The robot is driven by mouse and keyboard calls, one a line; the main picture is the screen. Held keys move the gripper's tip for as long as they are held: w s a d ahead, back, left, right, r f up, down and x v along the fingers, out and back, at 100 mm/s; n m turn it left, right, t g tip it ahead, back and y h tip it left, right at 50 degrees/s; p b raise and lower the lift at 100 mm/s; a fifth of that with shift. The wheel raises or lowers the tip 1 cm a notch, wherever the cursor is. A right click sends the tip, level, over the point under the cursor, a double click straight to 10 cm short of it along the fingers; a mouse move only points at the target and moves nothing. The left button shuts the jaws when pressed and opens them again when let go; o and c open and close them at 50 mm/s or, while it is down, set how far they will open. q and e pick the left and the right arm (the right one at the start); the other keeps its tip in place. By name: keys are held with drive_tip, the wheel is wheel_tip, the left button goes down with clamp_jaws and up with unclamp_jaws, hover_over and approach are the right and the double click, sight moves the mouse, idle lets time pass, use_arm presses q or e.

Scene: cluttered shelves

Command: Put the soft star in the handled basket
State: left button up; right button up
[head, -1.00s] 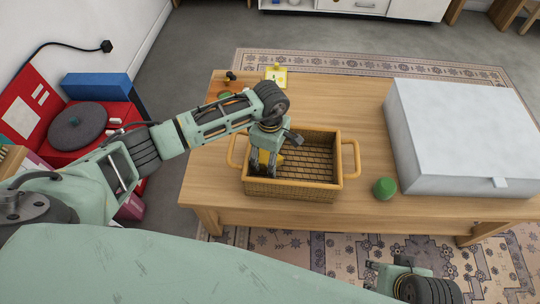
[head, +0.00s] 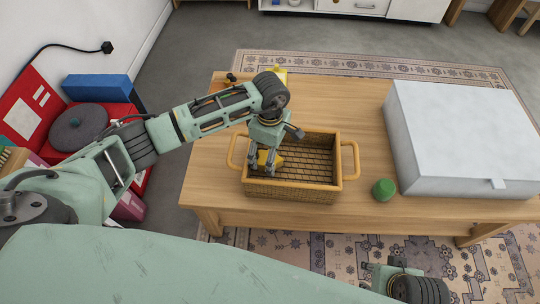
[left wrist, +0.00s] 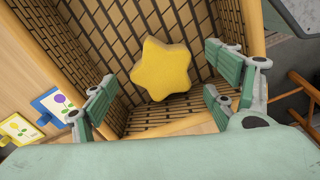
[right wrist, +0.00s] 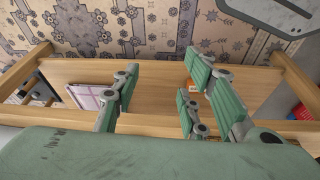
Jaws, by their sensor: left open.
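The yellow soft star (left wrist: 162,68) lies inside the handled basket (head: 300,193), on its woven floor near a wall; it also shows in the head view (head: 264,157), partly covered by my fingers. The basket is tan wicker with a loop handle at each end and stands on the wooden table. My left gripper (head: 266,166) is over the left part of the basket, open, with its fingers apart on either side of the star and clear of it in the left wrist view. My right gripper (right wrist: 160,70) is open and empty, low in front of the table.
A green round object (head: 384,189) stands right of the basket, and a large white box (head: 460,135) fills the table's right side. Small picture cards (left wrist: 52,104) lie behind the basket.

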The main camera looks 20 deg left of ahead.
use_arm(q)
wheel_tip(320, 180, up, 9)
drive_tip(key=p, duration=0.1)
use_arm(e)
wheel_tip(320, 180, down, 5)
drive_tip(key=shift+r, duration=0.1)
